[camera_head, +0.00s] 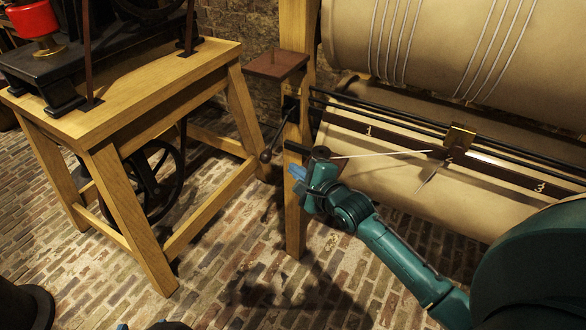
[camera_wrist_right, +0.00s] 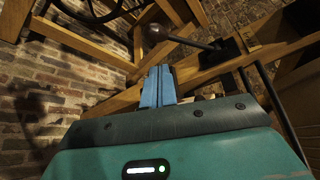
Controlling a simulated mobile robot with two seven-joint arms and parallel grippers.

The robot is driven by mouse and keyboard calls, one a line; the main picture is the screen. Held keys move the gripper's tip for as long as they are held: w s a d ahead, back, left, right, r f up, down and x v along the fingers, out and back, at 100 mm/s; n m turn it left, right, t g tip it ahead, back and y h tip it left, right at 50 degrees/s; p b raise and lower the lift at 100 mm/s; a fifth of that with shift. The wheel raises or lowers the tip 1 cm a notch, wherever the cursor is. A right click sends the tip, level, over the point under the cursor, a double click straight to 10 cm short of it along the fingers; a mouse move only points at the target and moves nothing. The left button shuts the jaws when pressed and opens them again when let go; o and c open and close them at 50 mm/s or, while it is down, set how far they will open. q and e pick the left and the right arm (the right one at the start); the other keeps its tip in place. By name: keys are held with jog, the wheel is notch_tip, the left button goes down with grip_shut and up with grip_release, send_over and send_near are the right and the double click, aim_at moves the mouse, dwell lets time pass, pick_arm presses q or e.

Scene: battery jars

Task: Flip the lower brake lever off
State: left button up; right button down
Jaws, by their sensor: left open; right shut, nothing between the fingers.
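A dark lever with a round ball end (camera_head: 265,156) hangs down and to the left from a black mount on the wooden post. In the right wrist view its ball (camera_wrist_right: 155,33) is just beyond the fingertips, with the rod running right to a dark plate. My right gripper (camera_head: 296,172) is shut and empty, just right of and below the ball; its blue fingers (camera_wrist_right: 158,85) lie together. Contact with the lever cannot be told. My left gripper (camera_head: 124,326) is barely in view at the bottom edge, open and away from the lever.
The wooden post (camera_head: 295,215) stands beside the right gripper. A wooden table (camera_head: 150,90) with a dark machine is at left, with a flywheel (camera_head: 150,180) beneath. Large beige drums (camera_head: 430,50) and a numbered rail (camera_head: 400,143) fill the right. Brick floor lies open between.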

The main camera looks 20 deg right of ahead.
aim_at(276, 136)
pick_arm(q)
jog(key=shift+s+a+r+t+b, duration=0.1)
jog(key=shift+s+a+t+b, duration=0.15)
jog(key=shift+b, duration=0.6)
pick_arm(e)
jog(key=x, duration=0.8)
jog(key=shift+w+a, duration=0.1)
